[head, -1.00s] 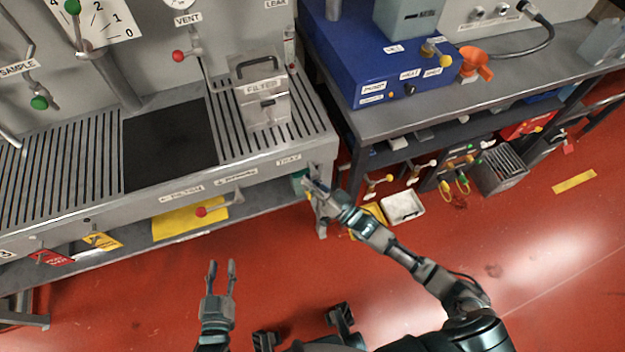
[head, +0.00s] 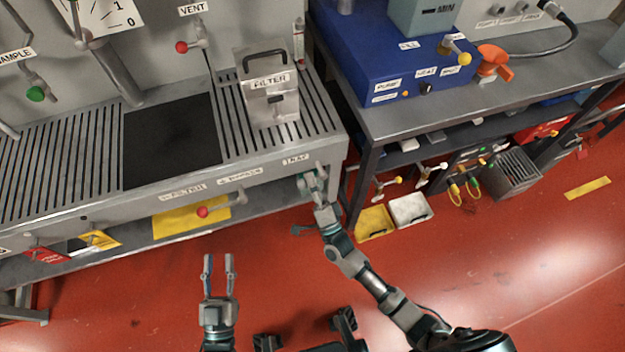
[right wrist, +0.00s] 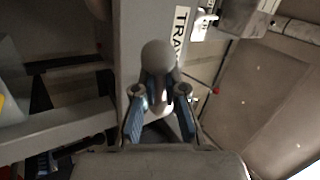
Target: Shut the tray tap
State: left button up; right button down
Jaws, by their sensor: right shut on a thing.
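The tray tap is at the front right corner of the grey grated bench, by the TRAY label (head: 296,160). My right gripper (head: 313,178) is at this spot and hides most of the tap in the head view. In the right wrist view, the tap's rounded grey knob (right wrist: 159,56) stands between and just beyond the fingers of my right gripper (right wrist: 159,103), which are shut on it. The TRAY label also shows there (right wrist: 180,32). My left gripper (head: 219,262) is open and empty, above the red floor in front of the bench.
A filter box (head: 267,98) stands on the grated bench (head: 60,150). A red-knobbed tap (head: 203,212) is on the bench front. A second bench (head: 480,105) with a blue unit (head: 385,75) stands at right. Yellow and white trays (head: 410,209) are below it. The floor in front is clear.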

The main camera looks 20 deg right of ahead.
pick_arm(q)
jog(key=shift+s+r+t, duration=0.1)
jog(key=shift+r+t, duration=0.2)
pick_arm(e)
jog(key=shift+a+r+m+h, duration=0.1)
jog(key=shift+a+m+h, duration=0.1)
jog(key=shift+m+h, duration=1.8)
jog(key=shift+r+m+y, duration=0.1)
jog(key=shift+m+y, duration=0.2)
jog(key=shift+m, duration=0.2)
jog(key=c, duration=1.2)
grip_release()
jog(key=shift+c, duration=0.2)
jog(key=shift+w, duration=0.15)
pick_arm(q)
jog(key=shift+w+a, duration=0.15)
jog(key=shift+w, duration=0.05)
pick_arm(e)
jog(key=shift+r, duration=0.1)
pick_arm(q)
jog(key=shift+s, duration=0.15)
pick_arm(e)
jog(key=v, duration=1.2)
jog(key=shift+w+a+f, duration=0.1)
jog(key=shift+f, duration=0.2)
